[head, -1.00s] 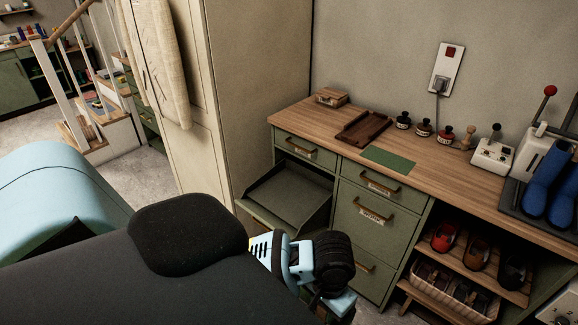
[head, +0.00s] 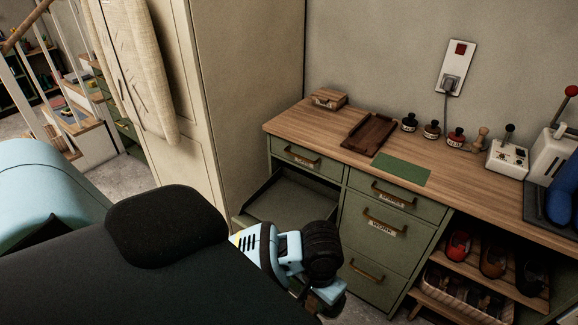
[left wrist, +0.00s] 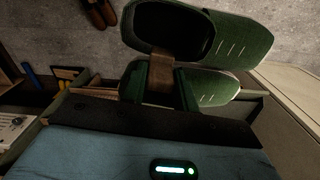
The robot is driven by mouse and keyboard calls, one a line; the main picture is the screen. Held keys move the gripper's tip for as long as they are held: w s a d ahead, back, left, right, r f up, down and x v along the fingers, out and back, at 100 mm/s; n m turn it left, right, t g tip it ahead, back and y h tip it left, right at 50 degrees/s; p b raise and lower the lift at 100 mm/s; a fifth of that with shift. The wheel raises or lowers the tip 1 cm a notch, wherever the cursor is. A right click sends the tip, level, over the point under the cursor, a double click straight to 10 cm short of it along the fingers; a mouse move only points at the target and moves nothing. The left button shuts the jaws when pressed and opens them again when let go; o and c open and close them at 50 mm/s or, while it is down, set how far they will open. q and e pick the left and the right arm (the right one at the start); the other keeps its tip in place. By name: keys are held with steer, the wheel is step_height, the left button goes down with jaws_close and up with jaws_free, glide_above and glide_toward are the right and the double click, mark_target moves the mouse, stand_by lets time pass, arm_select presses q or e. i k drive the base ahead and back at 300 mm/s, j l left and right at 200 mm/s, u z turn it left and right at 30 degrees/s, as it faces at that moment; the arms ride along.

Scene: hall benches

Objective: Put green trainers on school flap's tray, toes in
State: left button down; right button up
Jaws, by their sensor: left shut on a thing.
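The green trainers show as a pair in the left wrist view, one (left wrist: 232,38) above the other (left wrist: 212,88), with a brown band (left wrist: 160,66) between them. My left gripper (left wrist: 160,90) is shut on them at this band. In the head view my left gripper (head: 325,288) is in front of the open flap's tray (head: 292,200), over its near right corner, and the trainers are hidden behind my arm. The tray is dark, and what shows of it is empty. The flap's label cannot be read. My right gripper is not in view.
Labelled drawers (head: 380,228) stand right of the tray, below a wooden worktop (head: 470,180) with a brown tray (head: 369,134), a green mat (head: 401,169) and several small bottles. A shoe rack (head: 480,265) is at lower right. A tall cabinet (head: 255,100) borders the tray on the left.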

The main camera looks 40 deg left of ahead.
mark_target(295, 205)
steer(key=i+j+z, duration=0.1)
steer(key=j, duration=0.9)
steer(key=j+z, duration=0.1)
steer(key=j, duration=0.9)
steer(key=i, duration=0.5)
